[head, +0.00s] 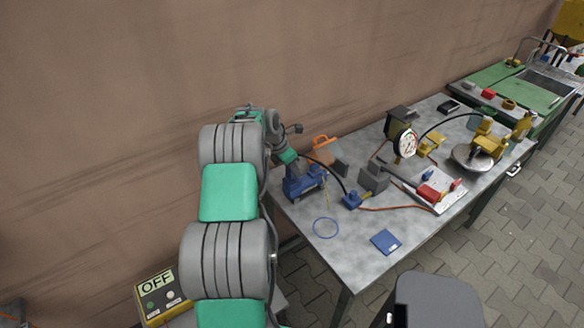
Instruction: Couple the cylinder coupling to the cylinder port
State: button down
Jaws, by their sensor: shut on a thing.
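My gripper (291,168) is at the left end of the workbench, over a blue device (303,184). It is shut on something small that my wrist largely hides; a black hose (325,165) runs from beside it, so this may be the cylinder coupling. The hose arcs down to a small blue block (352,200) on the bench. The blue device may be the cylinder, but I cannot make out its port. Whether the held part touches the device cannot be told from here.
The grey workbench (345,262) carries a blue ring (326,228), a blue pad (386,242), a grey block (373,178), a pressure gauge (405,143) and a red-handled tool (430,193). An orange cable crosses the bench. The wall is close behind.

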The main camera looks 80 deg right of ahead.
jog(key=shift+f, duration=0.6)
jog(key=c, duration=0.9)
grip_release()
jog(key=b+v, duration=0.1)
jog(key=v, duration=0.7)
jog(key=shift+b, duration=0.4)
